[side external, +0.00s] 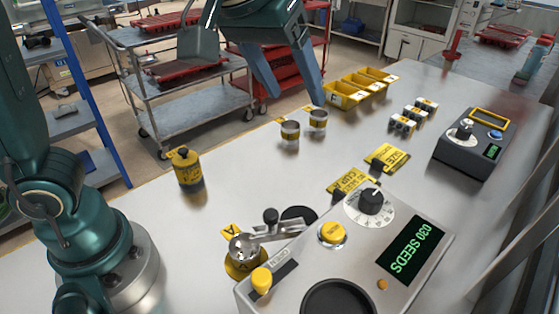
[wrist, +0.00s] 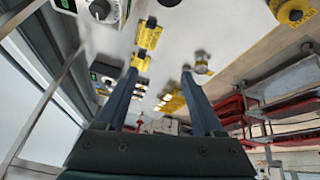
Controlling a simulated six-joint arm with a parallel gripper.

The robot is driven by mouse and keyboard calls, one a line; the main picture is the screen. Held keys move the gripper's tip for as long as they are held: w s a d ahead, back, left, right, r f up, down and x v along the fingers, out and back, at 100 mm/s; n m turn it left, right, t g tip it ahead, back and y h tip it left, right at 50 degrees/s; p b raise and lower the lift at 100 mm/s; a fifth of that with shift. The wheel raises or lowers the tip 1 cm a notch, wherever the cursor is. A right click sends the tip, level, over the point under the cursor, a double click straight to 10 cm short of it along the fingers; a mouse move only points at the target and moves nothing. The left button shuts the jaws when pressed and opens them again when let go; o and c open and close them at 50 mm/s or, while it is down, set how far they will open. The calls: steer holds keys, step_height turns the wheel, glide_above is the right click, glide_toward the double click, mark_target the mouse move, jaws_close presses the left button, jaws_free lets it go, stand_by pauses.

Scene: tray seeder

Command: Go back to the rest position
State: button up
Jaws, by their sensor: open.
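My gripper (side external: 297,99) is raised above the far part of the white table (side external: 235,190), its two blue fingers spread with nothing between them. In the wrist view the open fingers (wrist: 160,71) also show apart and empty. In the side view they hang above and behind two small cups with yellow labels (side external: 289,131) (side external: 318,118), apart from them. The seeder (side external: 300,281) stands at the front, with a dial, a yellow button and a green display reading "030 SEEDS".
A yellow canister (side external: 187,168) stands at the left. Yellow bins (side external: 345,95), small white blocks (side external: 402,124), yellow cards (side external: 387,158) and a dark control box (side external: 470,155) occupy the right. Carts (side external: 190,85) with red trays stand beyond the table. The table between canister and cups is clear.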

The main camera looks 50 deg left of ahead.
steer(key=s+a+f+m, duration=0.1)
steer(key=s+a+f, duration=0.2)
steer(key=s, duration=0.3)
steer(key=s+a+f+m, duration=0.2)
steer(key=s+a+f, duration=0.2)
steer(key=s+f, duration=0.1)
steer(key=shift+s+f, duration=0.3)
steer(key=shift+s, duration=0.45)
